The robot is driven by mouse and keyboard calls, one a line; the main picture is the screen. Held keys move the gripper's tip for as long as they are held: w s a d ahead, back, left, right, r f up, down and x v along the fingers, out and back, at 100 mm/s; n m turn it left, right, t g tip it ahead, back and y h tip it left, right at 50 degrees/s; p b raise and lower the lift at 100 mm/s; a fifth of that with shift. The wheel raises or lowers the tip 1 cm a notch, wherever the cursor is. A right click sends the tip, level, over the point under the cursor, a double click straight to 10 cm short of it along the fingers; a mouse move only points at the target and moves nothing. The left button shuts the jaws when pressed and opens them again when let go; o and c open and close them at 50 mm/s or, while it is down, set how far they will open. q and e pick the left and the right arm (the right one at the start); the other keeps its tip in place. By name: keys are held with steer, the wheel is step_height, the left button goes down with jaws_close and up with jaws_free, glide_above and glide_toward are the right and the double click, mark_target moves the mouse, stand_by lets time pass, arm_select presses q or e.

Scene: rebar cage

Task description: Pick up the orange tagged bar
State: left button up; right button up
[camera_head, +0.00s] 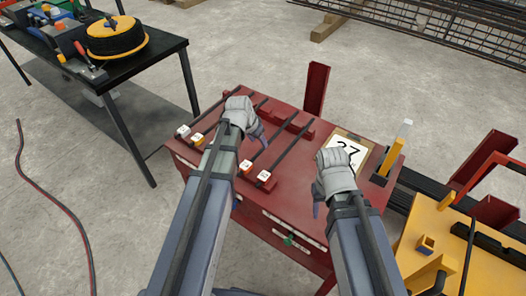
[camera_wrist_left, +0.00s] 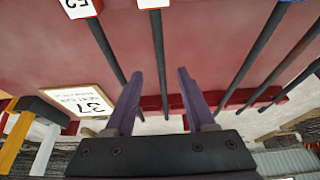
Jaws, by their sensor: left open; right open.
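Several dark bars with square tags on their near ends lie across the red table (camera_head: 222,160). My left gripper (camera_head: 258,133) is open and empty over the bars. In the left wrist view, that bar's shaft runs between the spread purple fingers (camera_wrist_left: 160,80); contact cannot be told. My right gripper (camera_head: 318,200) is open near the table's right part, its fingers mostly hidden by the wrist.
The neighbouring tagged bar (camera_head: 265,177) lies close on the right. A clipboard marked 37 (camera_head: 352,143) lies right of the bars. A red post (camera_head: 316,90) rises behind the table. A black table with tools (camera_head: 160,48) stands at left; a yellow fixture (camera_head: 420,225) at right.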

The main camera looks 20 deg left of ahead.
mark_target(262, 148)
arm_select(q)
steer(key=shift+b+x, duration=2.55)
steer(key=shift+x, duration=0.65)
arm_select(e)
steer(key=shift+f, duration=2.9)
arm_select(q)
steer(key=shift+r, duration=0.1)
arm_select(e)
steer(key=shift+r, duration=0.1)
arm_select(q)
jaws_close()
